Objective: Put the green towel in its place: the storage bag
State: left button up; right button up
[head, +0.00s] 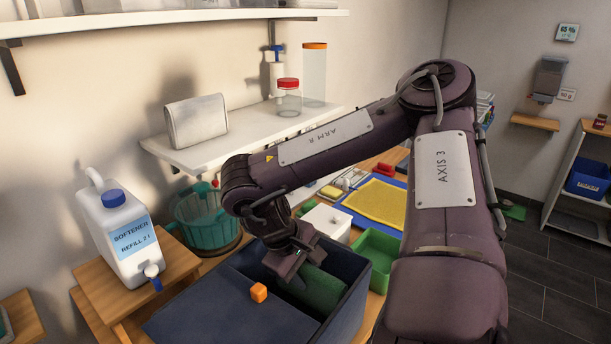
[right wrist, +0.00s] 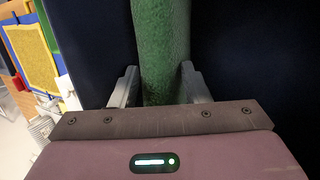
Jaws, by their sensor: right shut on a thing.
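The green towel (head: 322,291) is a rolled, fuzzy cylinder within the opening of the dark blue storage bag (head: 352,304). My right gripper (head: 297,274) reaches down into the bag and is shut on the towel. In the right wrist view the towel (right wrist: 162,45) runs between the two fingers of the gripper (right wrist: 158,88), with the bag's dark inside (right wrist: 240,50) on both sides. Whether the towel touches the bag's floor is hidden. My left gripper is not in view.
A teal basket (head: 203,218) and softener jug (head: 120,235) are left.

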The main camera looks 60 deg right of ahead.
notch_tip(320, 180, down, 2)
jog(key=shift+f, duration=0.65)
jog(key=shift+f+b, duration=0.15)
jog(key=shift+b, duration=0.25)
jog(key=o, duration=0.9)
jog(key=shift+a+r+p, duration=0.1)
jog(key=shift+r+p, duration=0.2)
jog(key=shift+r, duration=0.1)
jog(key=v, duration=1.1)
jog(key=shift+r+b, duration=0.3)
jog(key=shift+b, duration=0.1)
